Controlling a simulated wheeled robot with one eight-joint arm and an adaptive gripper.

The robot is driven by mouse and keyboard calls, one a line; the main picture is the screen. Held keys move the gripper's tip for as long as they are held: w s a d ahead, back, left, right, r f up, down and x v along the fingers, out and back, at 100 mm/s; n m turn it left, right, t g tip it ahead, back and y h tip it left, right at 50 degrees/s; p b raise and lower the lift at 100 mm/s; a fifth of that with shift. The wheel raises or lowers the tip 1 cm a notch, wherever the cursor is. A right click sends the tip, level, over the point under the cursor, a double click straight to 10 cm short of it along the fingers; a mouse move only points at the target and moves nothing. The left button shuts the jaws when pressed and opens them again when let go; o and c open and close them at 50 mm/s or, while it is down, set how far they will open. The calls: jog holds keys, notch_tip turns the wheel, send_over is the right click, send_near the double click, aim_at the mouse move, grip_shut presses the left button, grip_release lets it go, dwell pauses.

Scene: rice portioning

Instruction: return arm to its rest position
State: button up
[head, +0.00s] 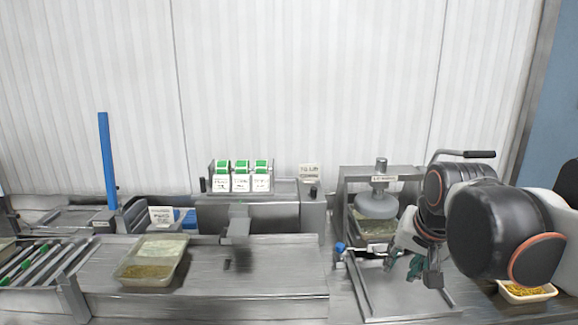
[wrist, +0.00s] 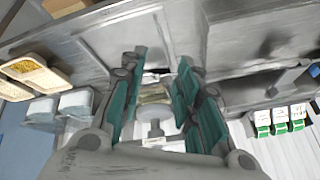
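My gripper (head: 408,270) hangs at the right over the metal tray below the press station in the head view. In the wrist view my gripper (wrist: 160,85) has its two green-padded fingers spread apart. I see nothing held between them. The press station (head: 378,205), with a round grey disc on a post, stands just behind the gripper; part of it shows between the fingers in the wrist view. My arm hides its right side.
A tray with grain (head: 150,270) sits on the counter at left. A yellow-filled tray (head: 527,292) lies at far right under my arm. Green-and-white cartons (head: 241,178) stand at the back. A blue post (head: 107,160) rises at left. The counter's middle (head: 270,265) is mostly clear.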

jog(key=s+a+f+n+t, duration=0.1)
jog(key=s+f+n, duration=0.4)
jog(key=s, duration=0.8)
jog(key=shift+s+a+f+t+b, duration=0.25)
jog(key=shift+a+f+b, duration=0.2)
jog(key=shift+a+f, duration=0.75)
jog(key=shift+d+f, duration=0.3)
dwell(0.7)
